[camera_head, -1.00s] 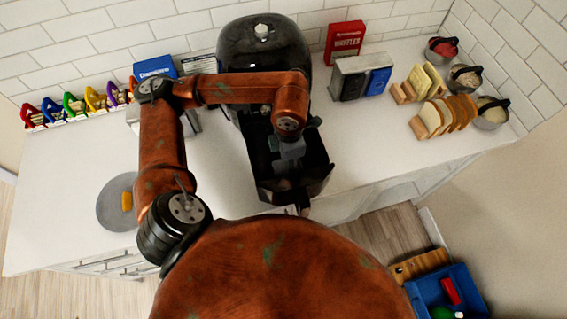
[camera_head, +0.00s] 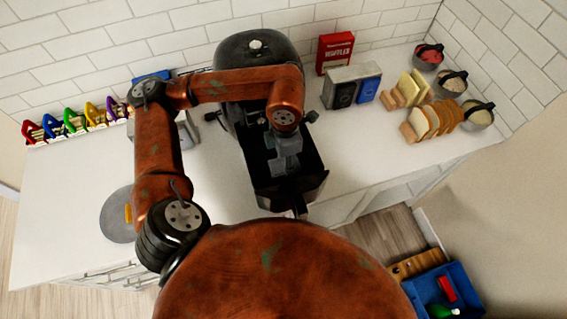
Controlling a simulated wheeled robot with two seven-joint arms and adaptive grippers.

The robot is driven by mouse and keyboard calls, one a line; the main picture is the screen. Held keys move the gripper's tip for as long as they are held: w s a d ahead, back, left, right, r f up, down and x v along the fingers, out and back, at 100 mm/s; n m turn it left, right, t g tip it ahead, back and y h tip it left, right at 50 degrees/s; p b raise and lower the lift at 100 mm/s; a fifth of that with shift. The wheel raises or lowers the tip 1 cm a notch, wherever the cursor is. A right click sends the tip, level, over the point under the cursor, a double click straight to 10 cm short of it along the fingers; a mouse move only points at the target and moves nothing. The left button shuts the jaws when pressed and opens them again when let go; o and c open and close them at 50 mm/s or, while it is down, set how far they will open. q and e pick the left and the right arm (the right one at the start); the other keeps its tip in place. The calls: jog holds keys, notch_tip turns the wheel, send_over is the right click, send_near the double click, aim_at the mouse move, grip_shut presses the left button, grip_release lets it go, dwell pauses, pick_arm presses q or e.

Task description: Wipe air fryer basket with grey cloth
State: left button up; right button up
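The black air fryer (camera_head: 235,50) stands against the back wall, with its dark basket (camera_head: 311,186) pulled out toward me. My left arm reaches in from the left and bends down over the basket. My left gripper (camera_head: 284,168) is grey and points down inside the basket opening, between its walls. Its fingertips are too small and dark to tell whether they are apart or closed. I cannot make out a separate grey cloth; anything in the fingers blends with the grey gripper and the dark basket. My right gripper is not in view.
A round grey plate (camera_head: 116,225) lies on the left counter. A blue crate (camera_head: 464,278) is on the floor.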

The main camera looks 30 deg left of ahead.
pick_arm(q)
jog(key=shift+r+p, duration=1.05)
jog(key=shift+r, duration=1.25)
